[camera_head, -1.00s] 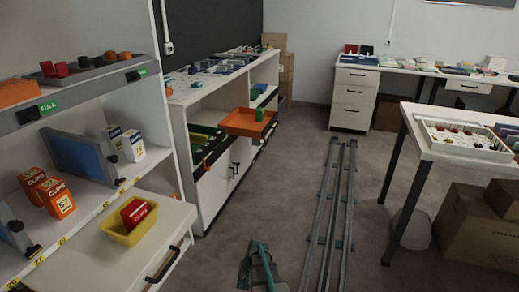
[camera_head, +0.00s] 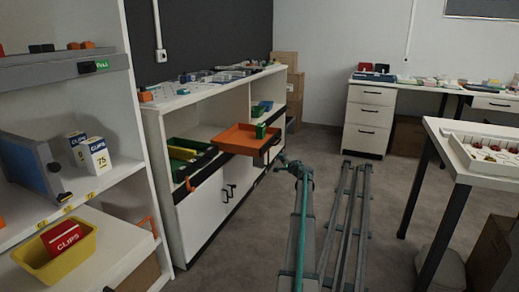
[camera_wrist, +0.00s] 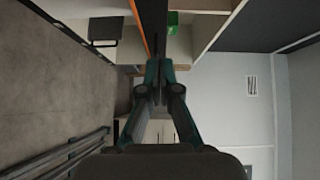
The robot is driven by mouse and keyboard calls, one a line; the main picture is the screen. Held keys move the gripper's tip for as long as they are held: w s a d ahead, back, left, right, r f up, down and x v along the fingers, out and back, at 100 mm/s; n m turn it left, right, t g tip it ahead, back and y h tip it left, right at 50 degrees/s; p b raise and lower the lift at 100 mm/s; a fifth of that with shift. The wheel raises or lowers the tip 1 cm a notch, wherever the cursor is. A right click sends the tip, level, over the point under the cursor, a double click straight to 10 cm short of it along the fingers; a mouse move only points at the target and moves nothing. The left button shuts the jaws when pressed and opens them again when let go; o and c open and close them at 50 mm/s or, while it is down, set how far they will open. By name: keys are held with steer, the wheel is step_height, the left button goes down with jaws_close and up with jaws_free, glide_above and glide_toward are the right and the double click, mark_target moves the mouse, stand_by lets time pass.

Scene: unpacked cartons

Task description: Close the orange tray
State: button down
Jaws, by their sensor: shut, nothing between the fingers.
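The orange tray (camera_head: 236,139) juts out of the middle cabinet's shelf opening over the aisle in the head view. In the wrist view the picture is turned sideways. My gripper (camera_wrist: 154,64) is shut and empty there, with a thin orange tray edge (camera_wrist: 137,14) and the green block (camera_wrist: 172,20) just beyond the fingertips.
The cabinet (camera_head: 193,215) also holds a green tray (camera_head: 188,155) left of the orange one. A shelf with a yellow bin (camera_head: 57,257) stands at left. Floor rails (camera_head: 346,215) run along the aisle. A white table (camera_head: 470,150) stands at right.

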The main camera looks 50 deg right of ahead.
steer(key=m+h, duration=0.1)
steer(key=b, duration=0.4)
glide_toward(265, 145)
steer(key=w+d, duration=0.4)
steer(key=shift+w+d+f, duration=0.1)
steer(key=shift+w+f, duration=0.05)
steer(key=shift+w, duration=0.05)
steer(key=shift+w+b, duration=0.3)
steer(key=shift+w, duration=0.35)
steer(key=shift+a, duration=0.25)
